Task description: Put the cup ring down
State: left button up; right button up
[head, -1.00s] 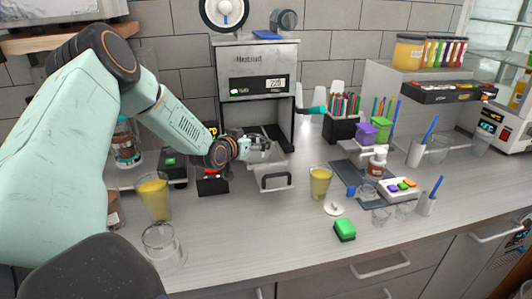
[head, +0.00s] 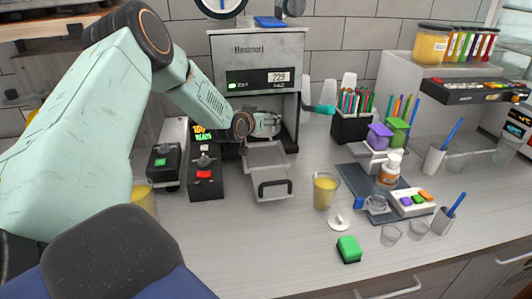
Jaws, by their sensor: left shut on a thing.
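My left gripper (head: 265,125) is at the mouth of the cup sealer (head: 258,62), just behind the pulled-out tray (head: 268,155) with its black handle. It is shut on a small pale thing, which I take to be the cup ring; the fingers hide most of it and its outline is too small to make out. I cannot tell whether it touches the tray or the sealer. My right gripper is not in view.
A glass of yellow drink (head: 325,190) stands right of the tray. A white lid-like disc (head: 339,223) and a green block (head: 349,249) lie in front. A black box with a red button (head: 205,172) stands left.

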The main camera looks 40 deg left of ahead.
aim_at(264, 132)
pick_arm(q)
jog(key=f, duration=0.4)
jog(key=shift+s+d+f, duration=0.3)
jog(key=shift+d, duration=0.05)
jog(key=shift+w+f, duration=0.15)
jog(key=shift+f, duration=0.2)
jog(key=f, duration=0.3)
jog(key=shift+a+f, duration=0.1)
jog(key=shift+a, duration=0.1)
jog(key=shift+s+d+f, duration=0.1)
jog(key=shift+s+f, duration=0.15)
jog(key=shift+f, duration=0.2)
jog(key=shift+w+f, duration=0.1)
jog(key=shift+w, duration=0.2)
jog(key=shift+s+f+b, duration=0.1)
jog(key=shift+f+b, duration=0.3)
jog(key=shift+b, duration=0.1)
jog(key=o, duration=1.1)
jog(key=shift+s+r, duration=0.15)
jog(key=shift+r, duration=0.05)
jog(key=shift+o, duration=0.4)
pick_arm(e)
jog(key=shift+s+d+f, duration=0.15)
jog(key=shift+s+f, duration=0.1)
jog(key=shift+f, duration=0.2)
pick_arm(q)
jog(key=shift+w+f, duration=0.15)
jog(key=shift+w, duration=0.05)
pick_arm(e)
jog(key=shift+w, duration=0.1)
